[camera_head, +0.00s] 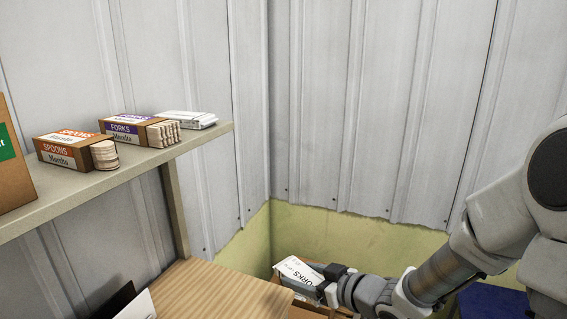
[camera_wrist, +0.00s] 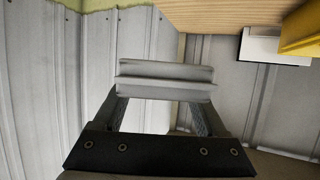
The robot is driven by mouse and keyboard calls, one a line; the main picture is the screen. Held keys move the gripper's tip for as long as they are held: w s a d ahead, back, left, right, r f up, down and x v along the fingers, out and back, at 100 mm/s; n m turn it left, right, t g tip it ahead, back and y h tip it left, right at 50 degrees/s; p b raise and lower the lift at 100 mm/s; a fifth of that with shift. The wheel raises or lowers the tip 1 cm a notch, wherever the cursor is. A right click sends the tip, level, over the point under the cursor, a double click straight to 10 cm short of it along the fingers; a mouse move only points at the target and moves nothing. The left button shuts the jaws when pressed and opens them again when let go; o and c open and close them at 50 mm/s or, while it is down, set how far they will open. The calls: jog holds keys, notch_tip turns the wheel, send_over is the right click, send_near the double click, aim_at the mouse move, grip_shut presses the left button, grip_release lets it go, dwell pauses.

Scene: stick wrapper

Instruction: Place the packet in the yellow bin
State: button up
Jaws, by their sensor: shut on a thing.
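A white packet (camera_head: 300,272) with dark lettering, partly readable as "ORKS", is in my gripper (camera_head: 328,283) at the lower middle of the head view. In the wrist view my gripper (camera_wrist: 163,108) is shut on the packet (camera_wrist: 165,77), whose pale edge spans between the two fingers. A yellow object (camera_wrist: 304,32) shows at the upper right of the wrist view, cut off by the frame. It may be the yellow bin, but too little shows to be sure. No yellow bin shows in the head view.
A brown box (camera_head: 308,312) is partly visible below the packet. A wooden surface (camera_head: 215,292) lies to its left. A shelf (camera_head: 95,182) holds a spoons box (camera_head: 68,152), a forks box (camera_head: 125,128) and white packets (camera_head: 187,118). A dark blue object (camera_head: 488,302) is at lower right.

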jog(key=w+d+r+m+t+h+p, duration=0.1)
jog(key=w+d+r+m+t+h, duration=0.1)
jog(key=d+m+h, duration=0.3)
jog(key=w+d+r, duration=0.1)
jog(key=d, duration=0.3)
jog(key=shift+d+r+t+p, duration=0.4)
jog(key=shift+a, duration=0.15)
